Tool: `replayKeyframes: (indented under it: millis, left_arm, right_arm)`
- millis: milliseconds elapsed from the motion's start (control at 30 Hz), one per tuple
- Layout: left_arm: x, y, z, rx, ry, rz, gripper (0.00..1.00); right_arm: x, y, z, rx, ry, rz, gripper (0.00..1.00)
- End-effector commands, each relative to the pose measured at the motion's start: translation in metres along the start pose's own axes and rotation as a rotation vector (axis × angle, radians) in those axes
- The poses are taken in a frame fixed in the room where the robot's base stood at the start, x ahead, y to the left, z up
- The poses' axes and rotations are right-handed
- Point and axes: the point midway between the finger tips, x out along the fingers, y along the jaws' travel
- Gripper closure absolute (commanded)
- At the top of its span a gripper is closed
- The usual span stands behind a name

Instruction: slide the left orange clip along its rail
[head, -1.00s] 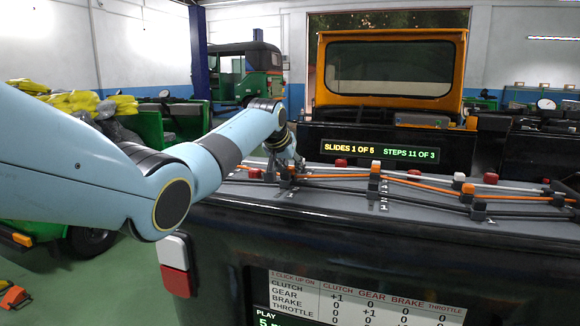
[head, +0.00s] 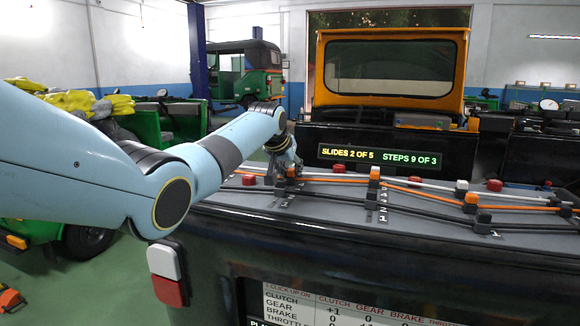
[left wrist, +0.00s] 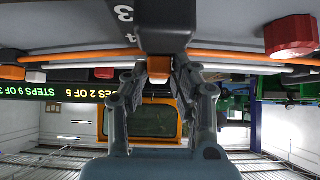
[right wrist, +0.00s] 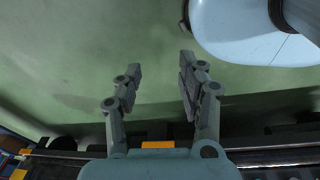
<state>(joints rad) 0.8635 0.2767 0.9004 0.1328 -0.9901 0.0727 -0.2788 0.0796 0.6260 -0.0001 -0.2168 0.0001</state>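The left orange clip (head: 292,172) sits on its rail at the left part of the grey slanted panel (head: 330,205). My left gripper (head: 283,160) is at this clip, coming from behind it. In the left wrist view, the orange clip (left wrist: 159,69) is between the fingertips, which are drawn in close on both sides. A dark block stands directly in front of it, beside a printed 3. Other orange clips stand on the rails, one at mid panel (head: 375,173) and one further right (head: 471,198). My right gripper (right wrist: 160,75) is open and empty above the green floor.
A lit display (head: 380,155) behind the panel reads SLIDES 2 OF 5, STEPS 9 OF 3. Red knobs, including one (head: 249,180) left of the clip, and dark blocks stand along the rails. A score board (head: 345,305) is on the front face.

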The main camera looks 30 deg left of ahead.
Motion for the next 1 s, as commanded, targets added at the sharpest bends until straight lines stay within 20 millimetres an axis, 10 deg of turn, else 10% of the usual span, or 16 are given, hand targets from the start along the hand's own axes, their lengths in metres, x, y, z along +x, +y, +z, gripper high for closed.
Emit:
replayKeyframes:
  millis: [200, 567, 1000]
  left_arm:
    - [-0.001, 0.001, -0.003, -0.001, 0.005, 0.001, 0.54]
    - [-0.009, -0.001, -0.004, 0.000, 0.007, -0.001, 0.54]
    - [-0.088, 0.000, -0.003, 0.002, 0.008, 0.000, 0.54]
  right_arm:
    - [-0.003, -0.001, 0.037, -0.003, -0.053, -0.001, 0.60]
    - [-0.002, 0.001, 0.020, -0.002, -0.027, 0.001, 0.60]
    - [-0.002, 0.000, 0.022, -0.002, -0.030, 0.000, 0.60]
